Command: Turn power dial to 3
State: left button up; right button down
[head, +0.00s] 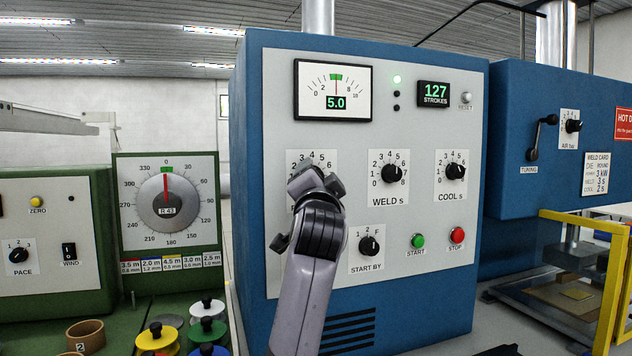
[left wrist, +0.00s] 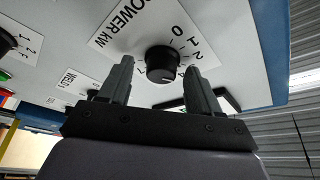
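The black power dial (left wrist: 163,65) sits on a white plate marked POWER kW in the left wrist view. Its pointer setting is too unclear to read. My left gripper (left wrist: 159,68) is open, with one finger on each side of the dial in the picture. I cannot tell whether either finger touches it. In the head view my left arm covers the dial, and only the upper part of its scale plate (head: 324,156) shows, with numbers around 3 to 6. My right gripper is not clearly in view.
The blue welder's panel also holds a weld dial (head: 389,173), a cool dial (head: 456,171), a start-by dial (head: 369,246), a green start button (head: 417,241) and a red stop button (head: 457,235). A meter (head: 333,90) above reads 5.0. A green machine (head: 50,245) stands left.

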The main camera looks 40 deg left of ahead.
pick_arm(q)
jog(key=b+v, duration=0.2)
jog(key=v, duration=0.5)
dwell(0.3)
jog(key=shift+s, duration=0.1)
dwell(0.5)
